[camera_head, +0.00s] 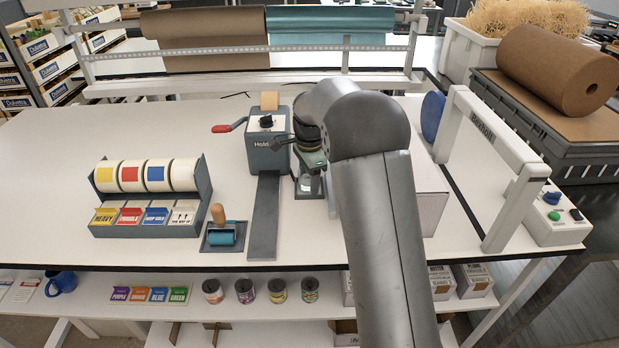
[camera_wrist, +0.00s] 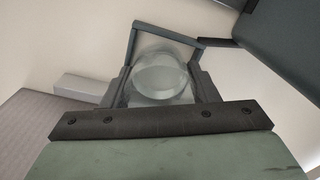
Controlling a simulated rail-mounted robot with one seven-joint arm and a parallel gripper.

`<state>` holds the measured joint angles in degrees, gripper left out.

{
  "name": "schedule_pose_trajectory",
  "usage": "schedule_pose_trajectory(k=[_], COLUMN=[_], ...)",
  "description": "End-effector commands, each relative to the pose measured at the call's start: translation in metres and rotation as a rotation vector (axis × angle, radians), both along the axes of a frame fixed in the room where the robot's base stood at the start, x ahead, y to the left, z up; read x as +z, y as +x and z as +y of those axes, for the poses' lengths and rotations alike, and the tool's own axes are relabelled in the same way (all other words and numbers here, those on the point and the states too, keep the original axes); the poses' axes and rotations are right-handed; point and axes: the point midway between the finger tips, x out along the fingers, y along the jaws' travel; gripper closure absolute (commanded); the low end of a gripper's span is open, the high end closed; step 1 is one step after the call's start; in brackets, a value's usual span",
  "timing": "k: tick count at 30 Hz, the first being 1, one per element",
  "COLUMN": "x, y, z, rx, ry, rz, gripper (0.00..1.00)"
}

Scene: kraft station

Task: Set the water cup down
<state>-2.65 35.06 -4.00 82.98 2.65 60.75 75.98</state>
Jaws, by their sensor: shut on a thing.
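The water cup (camera_head: 308,184) is clear and shows just below my gripper (camera_head: 311,172), right of the grey dispenser. In the wrist view the cup (camera_wrist: 158,76) sits between the two dark fingers of my gripper (camera_wrist: 162,88), which is shut on it. Its round rim faces the camera. A dark square-edged frame (camera_wrist: 168,30) shows just beyond the cup. In the head view a small dark base (camera_head: 303,195) lies around or under the cup. I cannot tell whether the cup touches it. My arm hides part of this area.
The grey dispenser (camera_head: 267,152) with a red-handled crank stands close left, its dark plate (camera_head: 265,220) reaching forward. A tape rack (camera_head: 150,200) and roller (camera_head: 221,234) are further left. A pale box (camera_head: 429,190) and white frame (camera_head: 485,140) stand right. The table's far left is clear.

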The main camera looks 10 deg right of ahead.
Motion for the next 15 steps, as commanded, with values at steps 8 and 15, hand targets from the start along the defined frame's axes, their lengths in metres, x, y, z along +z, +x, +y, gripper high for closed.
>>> schedule_pose_trajectory(k=[8, 15], x=[-0.0212, -0.0214], y=[-0.0055, -0.0063], z=[0.0002, -0.0003], rx=[0.001, 0.001], ry=[0.000, -0.001], rz=[0.030, 0.034], gripper=[0.21, 0.21])
